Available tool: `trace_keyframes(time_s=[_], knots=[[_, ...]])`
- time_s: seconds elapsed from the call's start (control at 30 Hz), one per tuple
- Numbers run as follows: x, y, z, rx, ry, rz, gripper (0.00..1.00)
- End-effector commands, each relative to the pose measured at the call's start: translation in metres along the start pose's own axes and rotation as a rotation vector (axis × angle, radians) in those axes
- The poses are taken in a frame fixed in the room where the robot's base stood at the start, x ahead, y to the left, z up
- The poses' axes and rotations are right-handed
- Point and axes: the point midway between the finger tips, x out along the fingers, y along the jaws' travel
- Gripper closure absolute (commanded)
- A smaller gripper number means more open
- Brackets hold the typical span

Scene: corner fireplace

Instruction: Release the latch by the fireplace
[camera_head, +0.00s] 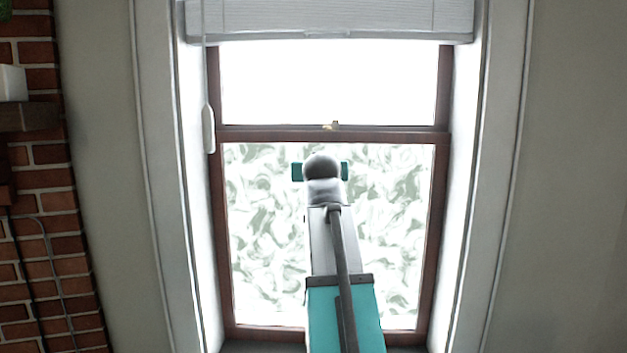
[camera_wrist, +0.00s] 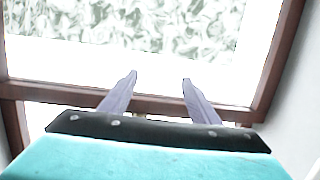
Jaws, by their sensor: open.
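The latch (camera_head: 330,125) is a small brass-coloured fitting at the middle of the window's dark meeting rail (camera_head: 265,133). My gripper is raised in front of the window, just below the latch in the head view, where my wrist hides its fingers. In the wrist view my gripper (camera_wrist: 160,77) is open. Its two pale fingers are spread with nothing between their tips, and they overlap a brown window rail (camera_wrist: 60,94). I cannot clearly make out the latch in the wrist view.
The window has a brown frame (camera_head: 437,220), with a pale blind (camera_head: 330,18) gathered at the top. A blind cord with a white pull (camera_head: 208,130) hangs at the left. A brick fireplace (camera_head: 45,180) with a dark ledge (camera_head: 28,117) stands at the far left.

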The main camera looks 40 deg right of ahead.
Motion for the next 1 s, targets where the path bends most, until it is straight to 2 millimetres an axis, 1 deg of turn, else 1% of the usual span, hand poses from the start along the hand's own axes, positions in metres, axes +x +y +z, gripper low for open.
trace_keyframes(time_s=[0.1,0.23,0.63,0.77,0.8,0.9,1.0], knots=[[0.005,-0.006,0.010,-0.003,-0.017,-0.007,0.44],[0.009,-0.009,0.017,-0.005,-0.030,-0.012,0.44],[0.011,-0.010,0.020,-0.005,-0.035,-0.013,0.44],[0.011,-0.010,0.020,-0.012,-0.035,-0.013,0.66],[0.011,-0.010,0.020,-0.020,-0.036,-0.013,0.72],[0.011,-0.010,0.024,-0.052,-0.050,-0.015,0.73],[0.011,-0.017,0.032,-0.086,-0.087,-0.045,0.73]])
